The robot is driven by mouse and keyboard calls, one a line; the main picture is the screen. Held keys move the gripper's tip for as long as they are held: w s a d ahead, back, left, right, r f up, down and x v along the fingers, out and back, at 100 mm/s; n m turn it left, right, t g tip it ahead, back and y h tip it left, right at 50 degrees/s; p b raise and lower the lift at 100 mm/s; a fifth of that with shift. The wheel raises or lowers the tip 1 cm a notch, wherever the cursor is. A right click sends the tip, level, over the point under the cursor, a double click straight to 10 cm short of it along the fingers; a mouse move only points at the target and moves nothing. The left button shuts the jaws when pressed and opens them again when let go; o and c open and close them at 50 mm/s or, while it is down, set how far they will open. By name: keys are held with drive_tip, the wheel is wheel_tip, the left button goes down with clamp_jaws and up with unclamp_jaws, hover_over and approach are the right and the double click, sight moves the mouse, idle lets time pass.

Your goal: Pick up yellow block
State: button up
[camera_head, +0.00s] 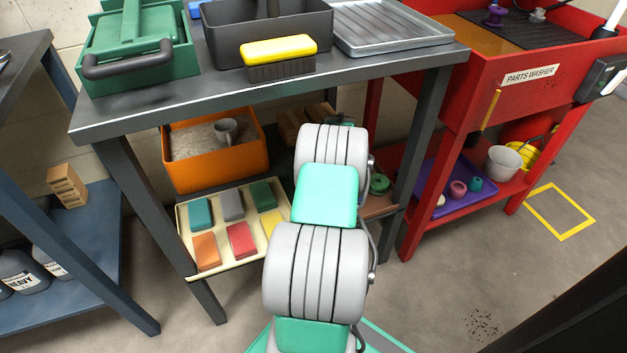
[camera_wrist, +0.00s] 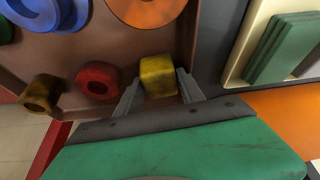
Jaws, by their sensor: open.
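A worn yellow block (camera_wrist: 158,76) lies on a brown tray (camera_wrist: 120,50) in the wrist view. My gripper (camera_wrist: 160,90) is open, with one finger on either side of this block; I cannot tell whether they touch it. In the head view my arm hides the gripper and this block. Another yellow piece (camera_head: 272,222) shows partly behind my arm in a cream tray (camera_head: 187,240) on the lower shelf, among teal, grey, green, orange and red blocks.
Rings in red (camera_wrist: 97,80), dark yellow (camera_wrist: 40,93), blue (camera_wrist: 45,12) and orange (camera_wrist: 146,8) lie around the worn block. An orange bin (camera_head: 187,180) stands behind the cream tray. The table leg (camera_head: 418,150) and red parts washer (camera_head: 520,90) are at right.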

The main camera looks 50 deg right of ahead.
drive_tip(key=shift+c, duration=0.5)
clamp_jaws()
drive_tip(key=shift+r, duration=0.15)
